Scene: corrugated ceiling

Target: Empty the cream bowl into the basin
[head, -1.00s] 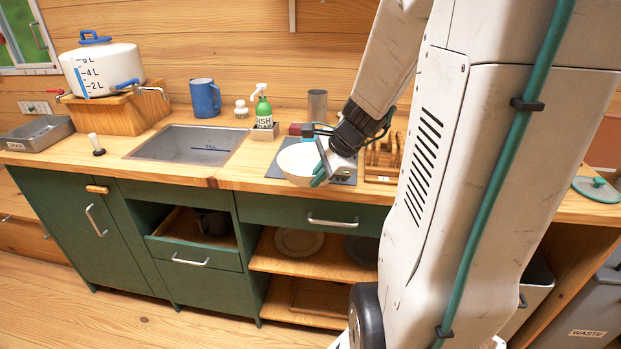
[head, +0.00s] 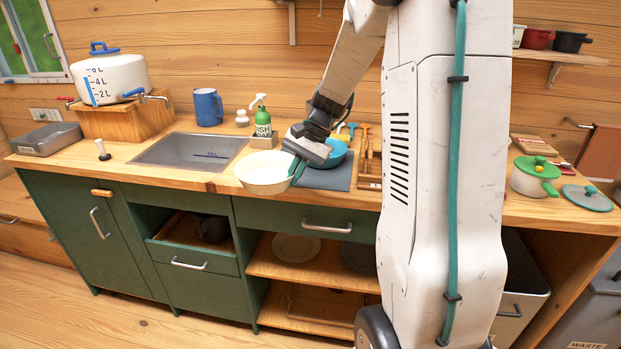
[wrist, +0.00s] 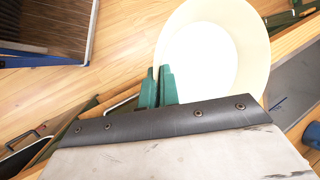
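The cream bowl (head: 264,180) is off the counter, close to upright, above the counter's front edge and just right of the basin. My gripper (head: 296,168) has its teal fingers closed on the bowl's right rim. In the wrist view the fingers (wrist: 158,88) meet the edge of the bowl (wrist: 212,52). I cannot make out any contents in the bowl. The basin (head: 168,150) is a grey metal sink set into the counter, with a blue FILL line on its wall. The bowl is not over it.
A blue bowl (head: 335,153) sits on a grey mat (head: 325,180) behind my gripper. A green soap bottle (head: 262,117) and a blue mug (head: 207,107) stand behind the basin. A white tank (head: 112,79) is on a wooden stand at left. A drawer (head: 190,258) below is partly open.

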